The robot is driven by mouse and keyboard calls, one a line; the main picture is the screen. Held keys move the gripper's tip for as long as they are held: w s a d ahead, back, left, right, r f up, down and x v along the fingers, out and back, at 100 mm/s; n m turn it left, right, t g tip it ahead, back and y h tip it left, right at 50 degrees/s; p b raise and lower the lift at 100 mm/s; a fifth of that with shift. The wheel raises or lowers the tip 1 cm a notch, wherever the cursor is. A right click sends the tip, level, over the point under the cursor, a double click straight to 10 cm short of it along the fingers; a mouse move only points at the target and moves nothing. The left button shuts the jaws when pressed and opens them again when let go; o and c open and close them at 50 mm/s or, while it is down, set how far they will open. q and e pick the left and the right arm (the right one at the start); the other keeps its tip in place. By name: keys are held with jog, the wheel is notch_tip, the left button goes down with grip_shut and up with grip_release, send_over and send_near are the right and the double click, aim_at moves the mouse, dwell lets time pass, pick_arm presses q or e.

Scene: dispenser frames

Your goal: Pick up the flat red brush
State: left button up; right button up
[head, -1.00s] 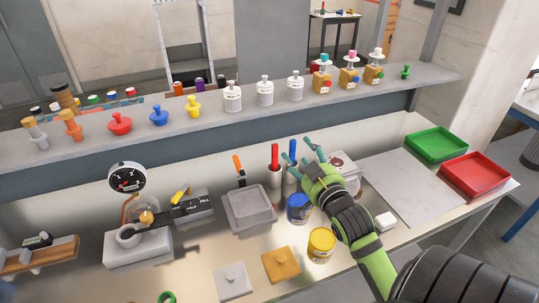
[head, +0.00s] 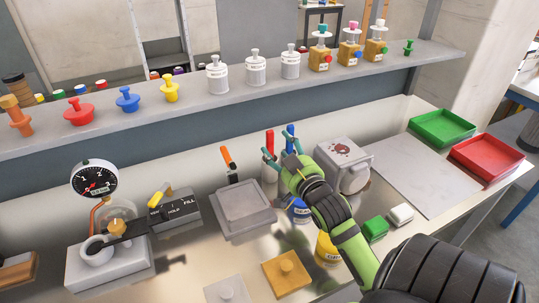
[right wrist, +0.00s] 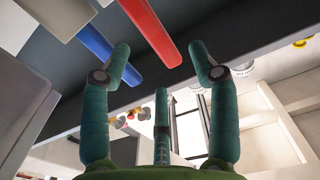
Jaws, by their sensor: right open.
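The red brush (head: 269,144) stands upright in a light cup-like holder near the back of the bench, with only its red handle showing. Its lower end is hidden, so I cannot tell that it is flat. A blue-handled brush (head: 290,136) stands just to its right. My right gripper (head: 282,154) is open and empty at the handles, its teal fingers spread. In the right wrist view the red handle (right wrist: 152,32) reaches between the open fingertips (right wrist: 160,50), and the blue handle (right wrist: 97,44) lies left of it, near the left finger. My left gripper is not in view.
A grey box with a red splat (head: 346,150) stands right of the holders. A blue can (head: 299,212) and a yellow can (head: 325,248) are below my right arm. An orange-handled tool (head: 227,158) stands left. A shelf (head: 200,108) with pegs and bottles runs behind.

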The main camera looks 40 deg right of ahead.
aim_at(273, 140)
jog(key=x, duration=0.4)
jog(key=shift+w+d+r+p, duration=0.1)
jog(key=shift+w+r+p, duration=0.05)
jog(key=shift+w+p, duration=0.25)
jog(key=shift+w, duration=0.2)
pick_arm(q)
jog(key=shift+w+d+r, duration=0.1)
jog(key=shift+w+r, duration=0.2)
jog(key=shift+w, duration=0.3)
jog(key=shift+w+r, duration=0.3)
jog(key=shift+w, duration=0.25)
pick_arm(e)
jog(key=shift+c, duration=1.2)
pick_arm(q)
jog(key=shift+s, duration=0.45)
pick_arm(e)
jog(key=c, duration=0.9)
